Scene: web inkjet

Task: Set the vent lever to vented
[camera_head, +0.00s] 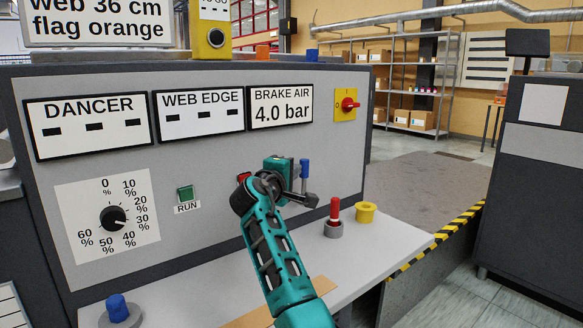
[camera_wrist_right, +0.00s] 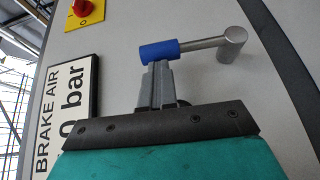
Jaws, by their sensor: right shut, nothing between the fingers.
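The vent lever has a blue grip (camera_head: 305,168) and a metal shaft, and stands on the right part of the grey panel. In the head view it points up. The wrist view shows its blue grip (camera_wrist_right: 159,51) and its grey shaft running to a round pivot (camera_wrist_right: 232,40). My right gripper (camera_head: 296,168) is in front of the panel beside the grip. Its fingers (camera_wrist_right: 158,70) are shut and empty, with tips at the side of the blue grip. Whether they touch it I cannot tell. My left gripper is not in view.
A red rotary switch (camera_head: 348,104) on a yellow plate is at upper right. A dial (camera_head: 113,217) and green RUN button (camera_head: 186,193) are left. A red-topped knob (camera_head: 335,212) and yellow ring (camera_head: 366,211) stand on the ledge (camera_head: 385,243). A red button is partly hidden by my arm.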

